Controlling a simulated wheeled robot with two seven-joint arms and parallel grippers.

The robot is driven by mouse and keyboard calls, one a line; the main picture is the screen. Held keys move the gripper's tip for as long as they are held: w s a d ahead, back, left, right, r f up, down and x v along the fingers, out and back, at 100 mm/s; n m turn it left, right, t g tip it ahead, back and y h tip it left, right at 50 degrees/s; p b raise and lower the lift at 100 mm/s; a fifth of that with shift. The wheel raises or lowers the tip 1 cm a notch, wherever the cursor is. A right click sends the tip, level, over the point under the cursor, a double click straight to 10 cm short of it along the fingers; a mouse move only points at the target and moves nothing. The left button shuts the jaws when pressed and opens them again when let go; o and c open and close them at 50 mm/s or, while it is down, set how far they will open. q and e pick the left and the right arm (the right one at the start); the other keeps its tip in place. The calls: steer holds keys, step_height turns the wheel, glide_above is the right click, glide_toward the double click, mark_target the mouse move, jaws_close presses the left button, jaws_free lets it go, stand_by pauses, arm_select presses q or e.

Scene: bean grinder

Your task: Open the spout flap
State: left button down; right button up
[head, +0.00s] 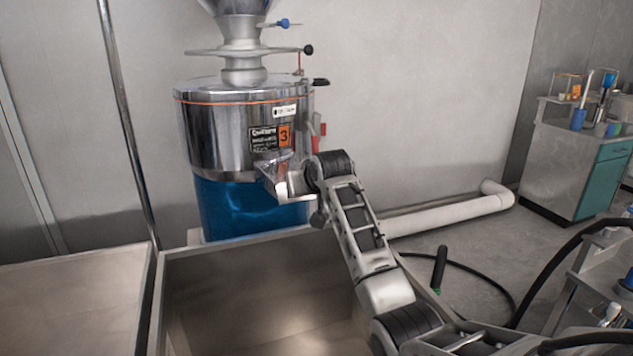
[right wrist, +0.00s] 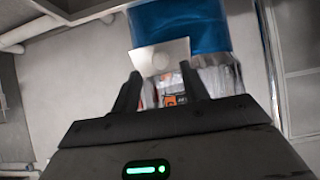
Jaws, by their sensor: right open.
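The grinder (head: 240,135) stands against the back wall, with a chrome upper body and a blue lower drum (head: 245,208). Its metal spout (head: 276,180) sticks out at the front right of the body, partly covered by my right wrist. In the right wrist view, which is turned over, a pale flat plate (right wrist: 160,57), seemingly the spout flap, shows just beyond the fingertips against the blue drum (right wrist: 180,27). My right gripper (right wrist: 158,82) is open, its two dark fingers apart near the plate's edges. I cannot tell whether they touch it. My left gripper is not in view.
A large open metal bin (head: 165,300) lies in front of the grinder, under my right arm. A small lever with a black knob (head: 308,49) juts out above the body. A white pipe (head: 450,213) runs along the floor. A cabinet (head: 570,160) stands at the right.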

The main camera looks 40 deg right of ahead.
steer(key=b+v, duration=0.1)
steer(key=v, duration=1)
steer(key=shift+s, duration=0.3)
steer(key=shift+r, duration=0.1)
